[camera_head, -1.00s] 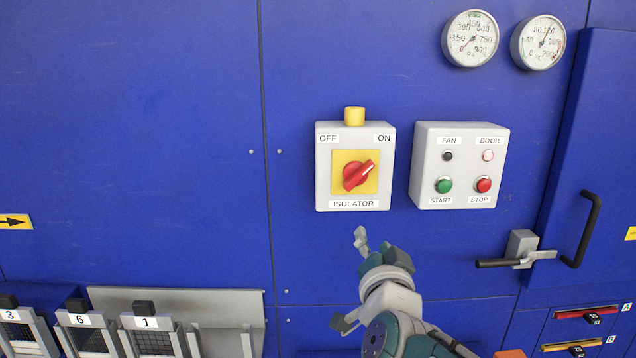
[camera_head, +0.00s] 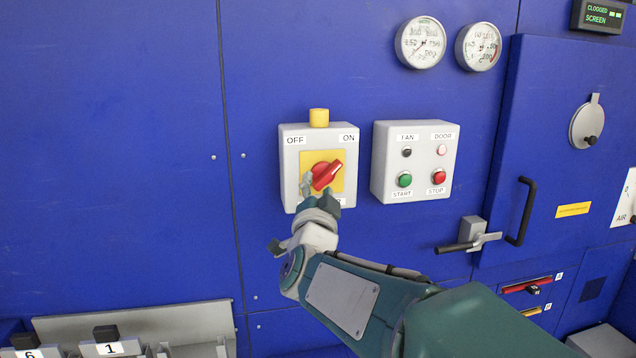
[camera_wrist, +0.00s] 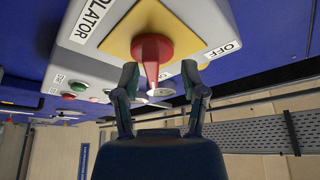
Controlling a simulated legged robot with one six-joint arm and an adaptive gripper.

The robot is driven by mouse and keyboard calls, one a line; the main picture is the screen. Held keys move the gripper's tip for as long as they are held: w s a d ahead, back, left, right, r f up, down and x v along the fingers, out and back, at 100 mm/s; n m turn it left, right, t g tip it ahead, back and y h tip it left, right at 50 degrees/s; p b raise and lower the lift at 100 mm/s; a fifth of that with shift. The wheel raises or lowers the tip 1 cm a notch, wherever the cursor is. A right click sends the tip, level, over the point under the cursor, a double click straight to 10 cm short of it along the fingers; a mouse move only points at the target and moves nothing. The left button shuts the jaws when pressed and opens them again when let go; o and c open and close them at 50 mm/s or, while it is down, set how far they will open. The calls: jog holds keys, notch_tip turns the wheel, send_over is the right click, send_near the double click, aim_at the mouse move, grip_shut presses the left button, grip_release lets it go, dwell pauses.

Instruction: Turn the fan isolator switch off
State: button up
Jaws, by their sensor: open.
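The isolator is a light grey box (camera_head: 291,165) on the blue wall in the head view, with OFF at its top left and ON at its top right. Its red knob (camera_head: 326,174) sits on a yellow plate (camera_head: 338,158), tilted with its end toward ON. My gripper (camera_head: 318,190) is open in front of the box's lower part and hides part of the ISOLATOR label. In the wrist view, the open fingers (camera_wrist: 160,72) stand on either side of the red knob (camera_wrist: 152,52). A gap shows on both sides; I cannot tell the depth between them.
A FAN/DOOR button box (camera_head: 416,165) is just right of the isolator. Two gauges (camera_head: 420,43) are above it. A door with a black handle (camera_head: 522,210) and a grey latch (camera_head: 470,236) is farther right. Numbered screens (camera_head: 110,348) stand at lower left.

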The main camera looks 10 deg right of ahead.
aim_at(330, 180)
jog(key=shift+w+r, duration=0.15)
jog(key=shift+w, duration=0.35)
jog(key=shift+w+d+r, duration=0.1)
jog(key=shift+w+d, duration=0.05)
jog(key=shift+d, duration=0.05)
jog(key=shift+w+d, duration=0.1)
jog(key=shift+d, duration=1.1)
jog(key=c, duration=0.4)
jog(key=shift+a, duration=0.25)
grip_shut()
jog(key=shift+a, duration=0.4)
jog(key=shift+d, duration=0.1)
